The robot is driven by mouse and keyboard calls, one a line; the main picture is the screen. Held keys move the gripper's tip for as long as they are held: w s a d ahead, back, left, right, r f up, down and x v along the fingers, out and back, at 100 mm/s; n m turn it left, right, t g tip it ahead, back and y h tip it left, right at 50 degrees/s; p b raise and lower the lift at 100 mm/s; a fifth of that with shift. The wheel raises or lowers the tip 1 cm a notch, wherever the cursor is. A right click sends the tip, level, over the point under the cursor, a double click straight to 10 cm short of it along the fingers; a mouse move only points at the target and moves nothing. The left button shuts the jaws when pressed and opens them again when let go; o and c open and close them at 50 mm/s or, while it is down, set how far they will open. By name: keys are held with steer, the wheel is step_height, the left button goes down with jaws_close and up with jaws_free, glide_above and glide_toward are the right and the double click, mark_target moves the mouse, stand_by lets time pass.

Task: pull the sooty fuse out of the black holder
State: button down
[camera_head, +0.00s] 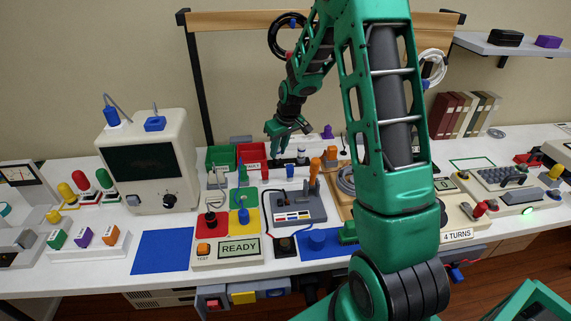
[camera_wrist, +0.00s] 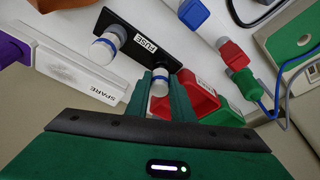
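The black holder, labelled FUSE (camera_wrist: 137,33), lies ahead of my gripper in the wrist view. A white fuse with a blue band (camera_wrist: 108,47) stands at its left part. Another pale, blue-banded fuse (camera_wrist: 160,85) shows between my gripper's green fingers (camera_wrist: 162,90), over the holder's near right end. The fingers flank this fuse closely; I cannot tell whether they press on it. Soot is not clear on either fuse. In the head view my gripper (camera_head: 283,142) points down at the back of the table, just left of a pale fuse (camera_head: 302,155).
A white block labelled SPARE (camera_wrist: 70,68) lies left of the holder in the wrist view. Red (camera_wrist: 203,98) and green bins are close on the right.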

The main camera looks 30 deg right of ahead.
steer(key=c, duration=2.4)
jaws_free()
jaws_close()
steer(key=shift+s+r, duration=0.15)
steer(key=shift+r, duration=0.45)
steer(key=shift+r, duration=0.3)
steer(key=shift+r, duration=2.35)
